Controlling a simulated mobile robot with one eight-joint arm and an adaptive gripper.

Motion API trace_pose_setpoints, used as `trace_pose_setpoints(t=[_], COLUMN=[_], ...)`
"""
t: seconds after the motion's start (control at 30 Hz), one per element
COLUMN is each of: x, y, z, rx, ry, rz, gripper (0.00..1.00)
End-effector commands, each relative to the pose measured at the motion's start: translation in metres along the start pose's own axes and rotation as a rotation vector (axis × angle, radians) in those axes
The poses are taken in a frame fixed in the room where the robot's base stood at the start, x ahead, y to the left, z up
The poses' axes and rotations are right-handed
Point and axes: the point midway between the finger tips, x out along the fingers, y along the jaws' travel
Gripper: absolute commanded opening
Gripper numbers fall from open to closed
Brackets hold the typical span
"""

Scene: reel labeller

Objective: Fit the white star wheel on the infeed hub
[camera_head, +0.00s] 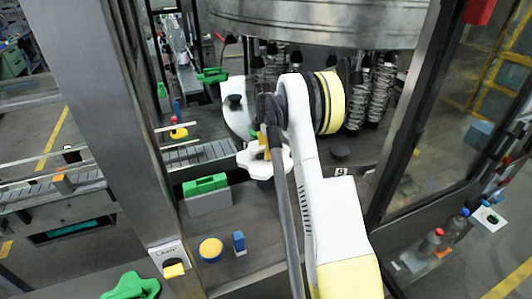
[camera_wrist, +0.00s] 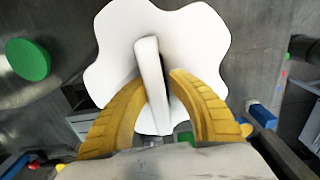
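The white star wheel (camera_head: 282,160) hangs at my gripper (camera_head: 262,142), above the machine deck, in the head view. In the wrist view the star wheel (camera_wrist: 205,45) fills the top middle, with a raised white bar across its face. My gripper's yellow fingers (camera_wrist: 160,85) lie on both sides of that bar and are closed on it. I cannot tell which is the infeed hub. My arm hides part of the deck.
A green-topped block (camera_head: 207,194), a yellow round knob (camera_head: 210,249) and a blue block (camera_head: 239,243) stand at the front. A green star-shaped part (camera_head: 130,287) lies lower left. Steel posts (camera_head: 92,110) flank the deck. Springs (camera_head: 381,93) hang behind my arm.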

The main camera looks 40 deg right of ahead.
Motion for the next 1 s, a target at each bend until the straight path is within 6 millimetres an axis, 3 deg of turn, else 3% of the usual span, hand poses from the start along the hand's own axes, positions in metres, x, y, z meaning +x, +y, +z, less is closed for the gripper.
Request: trace_pose_setpoints(t=[0.3, 0.43, 0.8, 1.0], x=[0.000, -0.010, -0.088, -0.115], y=[0.000, 0.000, 0.000, 0.000], z=[0.000, 0.000, 0.000, 0.000], rx=[0.000, 0.000, 0.000, 0.000], ry=[0.000, 0.000, 0.000, 0.000], rz=[0.000, 0.000, 0.000, 0.000], gripper=[0.31, 0.31, 0.31, 0.31])
